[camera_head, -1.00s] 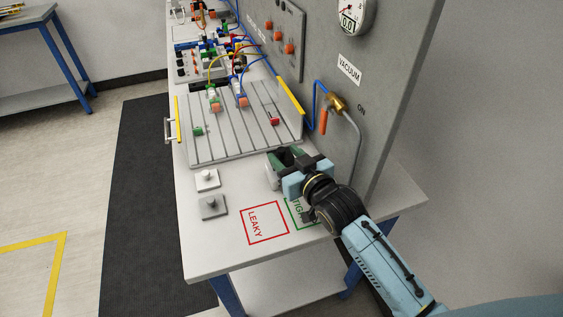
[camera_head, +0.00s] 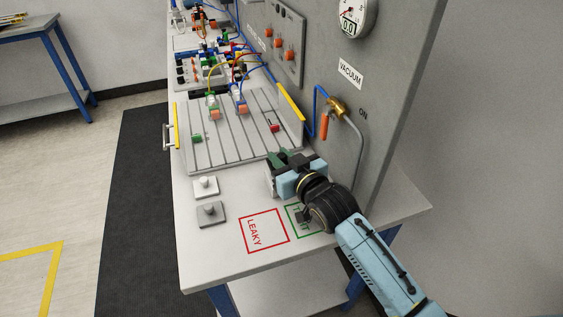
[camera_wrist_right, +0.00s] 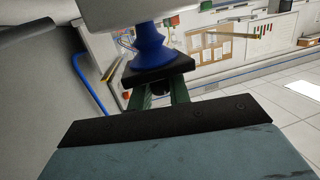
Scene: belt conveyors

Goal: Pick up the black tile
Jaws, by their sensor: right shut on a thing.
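The black tile (camera_wrist_right: 157,72) shows in the right wrist view as a dark flat plate just beyond my right gripper (camera_wrist_right: 161,96). The gripper's green fingers are closed on a dark stub, apparently the tile's knob. A blue bellows suction cup (camera_wrist_right: 150,46) is against or very close to the tile's far face; I cannot tell if they touch. In the head view my right gripper (camera_head: 283,163) is above the bench near the grooved plate, and the tile cannot be made out. My left gripper is not in view.
A white tile (camera_head: 206,186) and a grey tile (camera_head: 211,214) lie on the bench (camera_head: 205,255). A red LEAKY square (camera_head: 265,233) and a partly covered green square (camera_head: 294,211) are marked nearby. The grooved plate (camera_head: 225,149) and the upright panel (camera_head: 395,85) are close to the gripper.

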